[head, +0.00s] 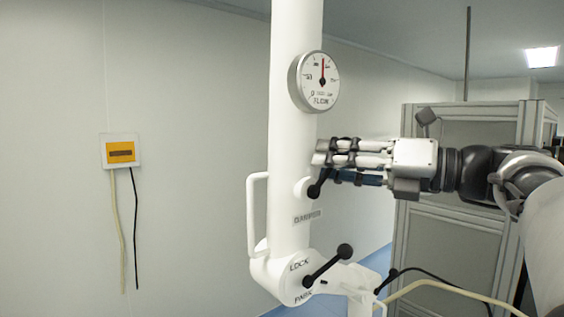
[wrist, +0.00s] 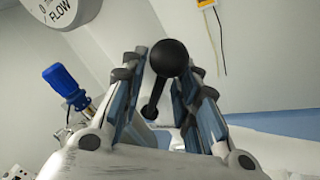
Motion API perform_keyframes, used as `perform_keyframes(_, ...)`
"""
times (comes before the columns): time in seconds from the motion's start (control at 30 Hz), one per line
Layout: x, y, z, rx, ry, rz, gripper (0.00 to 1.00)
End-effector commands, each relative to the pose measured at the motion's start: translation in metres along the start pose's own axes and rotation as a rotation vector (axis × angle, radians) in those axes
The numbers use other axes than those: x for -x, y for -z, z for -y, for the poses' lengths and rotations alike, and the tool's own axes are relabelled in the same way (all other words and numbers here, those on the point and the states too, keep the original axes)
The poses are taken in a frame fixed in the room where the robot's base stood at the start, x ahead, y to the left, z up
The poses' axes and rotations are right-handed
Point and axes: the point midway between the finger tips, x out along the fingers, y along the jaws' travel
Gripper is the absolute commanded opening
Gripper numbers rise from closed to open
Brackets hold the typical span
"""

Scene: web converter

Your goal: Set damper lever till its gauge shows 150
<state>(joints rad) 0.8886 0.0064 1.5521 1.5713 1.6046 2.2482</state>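The damper lever (head: 318,187) is a short black lever with a ball knob on the white column, above the DAMPER label (head: 307,217). In the wrist view its ball knob (wrist: 171,57) shows between the ends of my fingers, with its shaft running down toward the middle. My gripper (head: 325,160) reaches in from the right, just above the lever in the head view. Its fingers (wrist: 171,90) are apart, with gaps beside the shaft; contact with the knob cannot be told. The round FLOW gauge (head: 314,82) has a red needle pointing about straight up; its numbers are too small to read.
A second black lever (head: 328,267), marked LOCK, sits lower on the column. A white handle (head: 255,215) is on the column's left. A grey cabinet (head: 450,235) stands behind my arm. A yellow-fronted box (head: 121,151) hangs on the left wall. A blue-capped part (wrist: 65,85) shows in the wrist view.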

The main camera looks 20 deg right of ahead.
Motion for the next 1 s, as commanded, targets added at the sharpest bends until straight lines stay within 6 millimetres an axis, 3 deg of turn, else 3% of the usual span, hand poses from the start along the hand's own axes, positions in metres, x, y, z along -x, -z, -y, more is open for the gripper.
perform_keyframes(0.27, -0.0015, -0.0001, 0.0001, 0.0, 0.001, 0.0, 0.29)
perform_keyframes(0.7, -0.0013, -0.0001, 0.0, 0.0, 0.0, 0.0, 0.0)
perform_keyframes(1.0, -0.0012, -0.0006, -0.0002, 0.001, 0.0, 0.002, 0.0)
